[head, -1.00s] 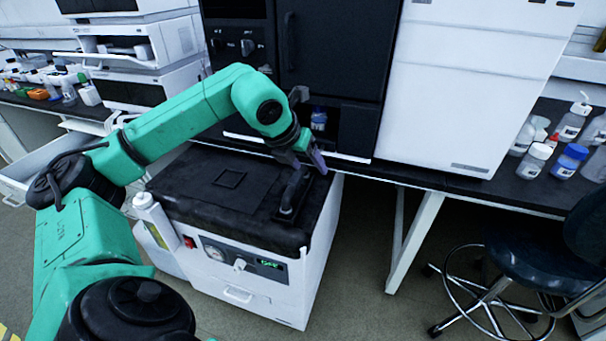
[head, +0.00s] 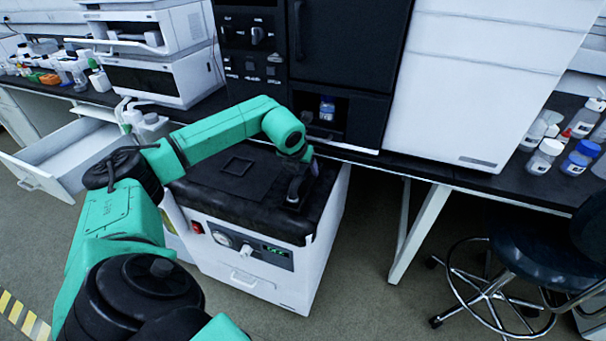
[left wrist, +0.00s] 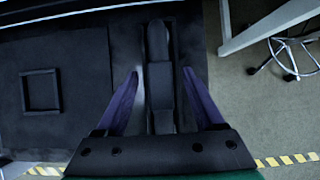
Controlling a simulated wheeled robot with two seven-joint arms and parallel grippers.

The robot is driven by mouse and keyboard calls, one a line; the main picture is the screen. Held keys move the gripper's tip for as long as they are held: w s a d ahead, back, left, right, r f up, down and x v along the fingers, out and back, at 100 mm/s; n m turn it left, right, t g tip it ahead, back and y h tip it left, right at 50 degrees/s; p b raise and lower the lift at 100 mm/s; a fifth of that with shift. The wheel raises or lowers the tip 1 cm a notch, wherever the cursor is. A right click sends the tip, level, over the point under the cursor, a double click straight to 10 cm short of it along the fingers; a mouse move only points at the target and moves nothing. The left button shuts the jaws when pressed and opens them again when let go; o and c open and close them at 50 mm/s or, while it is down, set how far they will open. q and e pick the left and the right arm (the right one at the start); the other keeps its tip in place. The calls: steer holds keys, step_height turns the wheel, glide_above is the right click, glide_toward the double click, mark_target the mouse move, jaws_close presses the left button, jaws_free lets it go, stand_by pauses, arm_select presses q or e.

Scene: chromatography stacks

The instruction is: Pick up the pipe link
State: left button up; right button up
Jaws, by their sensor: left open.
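The pipe link appears to be the dark, elongated piece (left wrist: 159,50) on the black top of the white cabinet, near its right edge. It also shows in the head view (head: 295,192), partly hidden by my left gripper. My left gripper (head: 306,168) is low over it. In the left wrist view, my left gripper (left wrist: 161,76) is open, with one purple finger on each side of the dark piece and a visible gap on both sides. The piece does not look gripped. My right gripper is not in view.
The white cabinet (head: 270,282) stands before the bench. A black instrument (head: 345,60) with a small blue-capped bottle (head: 327,107) rises behind it. A square frame (left wrist: 40,90) marks the black top. An open drawer (head: 75,155) is left; a stool (head: 535,245) is right.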

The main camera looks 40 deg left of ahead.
arm_select(q)
steer(key=shift+r, duration=0.1)
jaws_close()
